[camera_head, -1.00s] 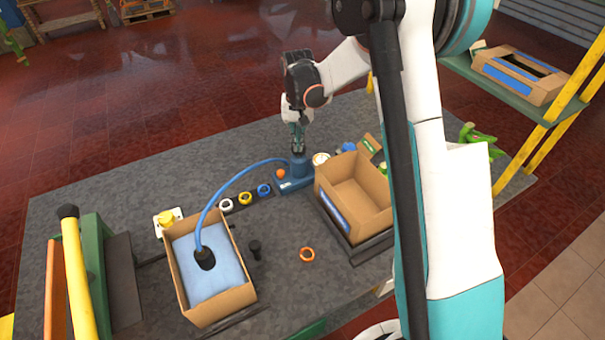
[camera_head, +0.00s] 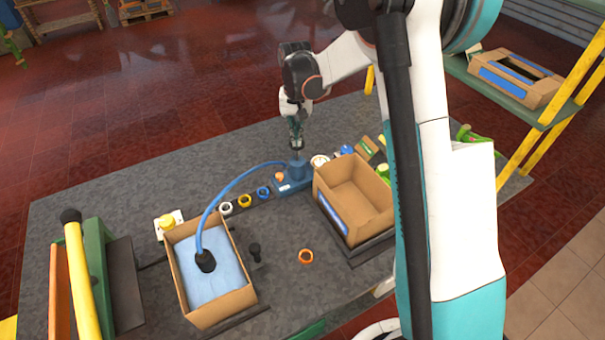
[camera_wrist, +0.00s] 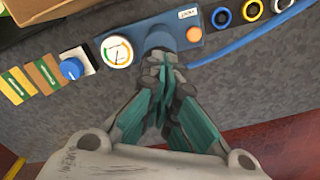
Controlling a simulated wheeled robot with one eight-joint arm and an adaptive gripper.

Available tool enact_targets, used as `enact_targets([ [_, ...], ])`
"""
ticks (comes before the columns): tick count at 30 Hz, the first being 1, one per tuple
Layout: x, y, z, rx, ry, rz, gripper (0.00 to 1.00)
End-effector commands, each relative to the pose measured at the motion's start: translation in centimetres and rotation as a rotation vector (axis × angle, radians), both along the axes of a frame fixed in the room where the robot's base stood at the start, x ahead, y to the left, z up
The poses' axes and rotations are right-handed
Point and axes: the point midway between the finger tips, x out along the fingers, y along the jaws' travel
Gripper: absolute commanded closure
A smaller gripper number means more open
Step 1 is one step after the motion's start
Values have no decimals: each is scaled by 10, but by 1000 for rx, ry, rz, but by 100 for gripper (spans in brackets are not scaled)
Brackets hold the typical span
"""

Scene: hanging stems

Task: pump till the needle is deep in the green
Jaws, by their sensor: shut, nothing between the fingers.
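The blue pump (camera_head: 293,183) stands on the grey table with its upright cylinder under my gripper. In the wrist view, the blue pump body (camera_wrist: 182,32) shows behind my fingers, with an orange button beside it. The round white gauge (camera_wrist: 118,51) sits left of the cylinder in that view and also shows in the head view (camera_head: 319,161). Its face has coloured bands and a thin needle, but the exact reading is too small to tell. My gripper (camera_head: 297,147) is shut and empty, pointing down over the pump's top. In the wrist view my fingertips hide the contact point.
A blue hose (camera_head: 231,185) runs from the pump to a box with a blue bag (camera_head: 208,287). An open cardboard box (camera_head: 340,218) stands close right of the pump. Coloured rings (camera_head: 244,201), an orange ring (camera_head: 306,256) and a blue knob (camera_wrist: 71,69) are nearby.

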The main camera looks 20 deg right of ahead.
Motion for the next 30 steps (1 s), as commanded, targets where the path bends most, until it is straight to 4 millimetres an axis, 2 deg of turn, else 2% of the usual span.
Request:
enact_targets([
  [19, 0, 0, -37, 0, 0, 0, 100],
  [25, 0, 0, -28, 0, 0, 0, 100],
  [30, 0, 0, -13, 0, 0, 0, 100],
])
